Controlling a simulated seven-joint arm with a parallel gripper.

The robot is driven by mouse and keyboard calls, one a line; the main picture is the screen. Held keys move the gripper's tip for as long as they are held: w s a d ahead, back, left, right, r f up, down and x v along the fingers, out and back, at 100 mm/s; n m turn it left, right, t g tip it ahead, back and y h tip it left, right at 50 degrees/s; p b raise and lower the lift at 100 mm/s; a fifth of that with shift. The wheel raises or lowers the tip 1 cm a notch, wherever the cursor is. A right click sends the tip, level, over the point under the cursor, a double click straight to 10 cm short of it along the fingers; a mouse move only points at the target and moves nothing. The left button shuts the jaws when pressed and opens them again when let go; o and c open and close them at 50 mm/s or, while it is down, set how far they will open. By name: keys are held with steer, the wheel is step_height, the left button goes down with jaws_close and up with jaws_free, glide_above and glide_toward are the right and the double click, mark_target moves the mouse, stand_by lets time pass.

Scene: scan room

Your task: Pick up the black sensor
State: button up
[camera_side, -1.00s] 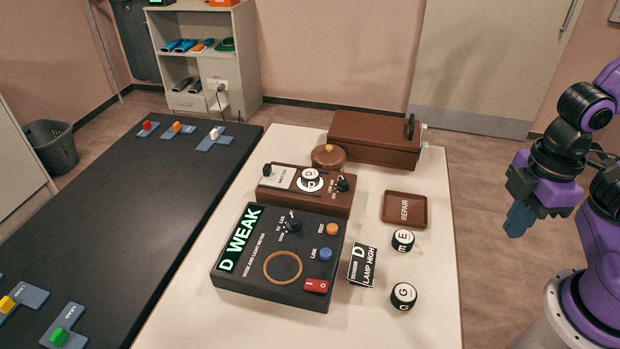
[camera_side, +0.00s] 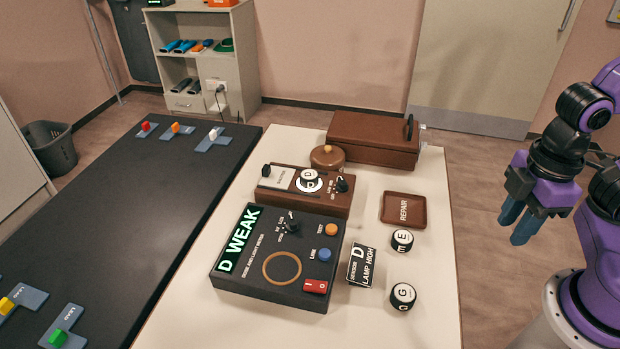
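Several small round black sensors with white letter faces are in view. The E sensor (camera_side: 402,241) and the G sensor (camera_side: 403,297) stand apart on the right part of the cream table (camera_side: 430,325). The D sensor (camera_side: 309,180) sits on the brown wooden device (camera_side: 328,202). I cannot tell which one the task names. My gripper (camera_side: 519,222) hangs off the table's right side, well away from all of them. Its two blue fingers point down, are spread apart and hold nothing.
A black meter (camera_side: 250,290) showing "D WEAK" and a "LAMP HIGH" card (camera_side: 362,266) lie near the sensors. A brown REPAIR tray (camera_side: 388,220), a round lidded wooden pot (camera_side: 327,158) and a brown case (camera_side: 370,138) stand behind. The front right tabletop is clear.

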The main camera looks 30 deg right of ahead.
steer(key=o, duration=0.8)
steer(key=w+a+f+n+t+h, duration=0.25)
steer(key=w+a, duration=0.35)
steer(key=w, duration=0.3)
steer(key=w+a+f+n+t+h, duration=0.1)
steer(key=w+a+n+h, duration=0.2)
steer(key=w+a, duration=0.55)
steer(key=w+a+f+n+t+h, duration=0.1)
steer(key=w+a+n+h, duration=0.25)
steer(key=w, duration=0.75)
steer(key=n+t+h, duration=0.3)
glide_toward(308, 176)
steer(key=x, duration=0.5)
steer(key=shift+w+d+r, duration=0.2)
steer(key=shift+d+r, duration=0.05)
steer(key=shift+d, duration=0.1)
steer(key=shift+f+x, duration=0.2)
steer(key=shift+x, duration=1.1)
steer(key=shift+f+x, duration=0.2)
steer(key=shift+x, duration=1.05)
